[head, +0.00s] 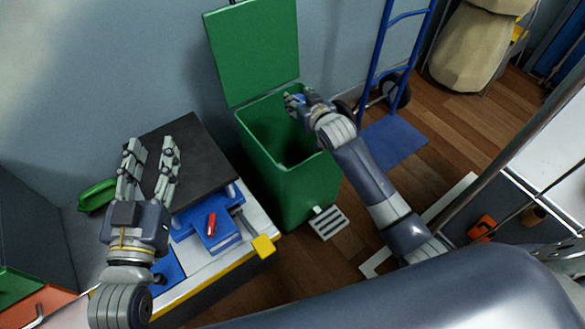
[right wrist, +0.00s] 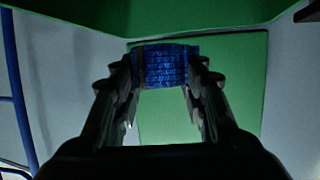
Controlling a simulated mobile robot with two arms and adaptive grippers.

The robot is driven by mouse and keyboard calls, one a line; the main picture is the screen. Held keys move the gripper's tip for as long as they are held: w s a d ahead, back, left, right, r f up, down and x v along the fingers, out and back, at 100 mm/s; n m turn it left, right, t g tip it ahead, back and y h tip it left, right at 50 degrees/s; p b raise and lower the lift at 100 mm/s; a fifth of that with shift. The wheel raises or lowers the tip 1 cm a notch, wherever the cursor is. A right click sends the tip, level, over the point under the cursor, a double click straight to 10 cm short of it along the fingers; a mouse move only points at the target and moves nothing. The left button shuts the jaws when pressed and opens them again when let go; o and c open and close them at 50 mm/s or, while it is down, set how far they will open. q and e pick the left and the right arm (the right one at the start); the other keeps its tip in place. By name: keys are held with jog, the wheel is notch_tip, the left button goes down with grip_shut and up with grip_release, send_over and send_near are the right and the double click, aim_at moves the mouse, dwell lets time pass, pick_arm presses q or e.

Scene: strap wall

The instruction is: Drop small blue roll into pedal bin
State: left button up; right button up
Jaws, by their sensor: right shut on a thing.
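The small blue roll (right wrist: 168,67) is pinched between the fingertips of my right gripper (right wrist: 165,72) in the right wrist view. In the head view my right gripper (head: 298,102) is at the right rim of the green pedal bin (head: 300,188), with a bit of the blue roll (head: 299,97) showing. The bin's lid (head: 254,50) stands open against the wall. My left gripper (head: 150,150) is open and empty above the workbench, left of the bin.
A dark flat slab (head: 188,150), a blue vise (head: 222,225) with a red item (head: 211,223) and a green object (head: 97,195) are on the bench. A blue hand truck (head: 392,140) stands right of the bin. The bin's pedal (head: 328,222) sticks out in front.

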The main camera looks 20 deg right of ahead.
jog(key=o, duration=1.1)
jog(key=shift+c, duration=0.2)
jog(key=shift+s, duration=0.1)
jog(key=v, duration=1.2)
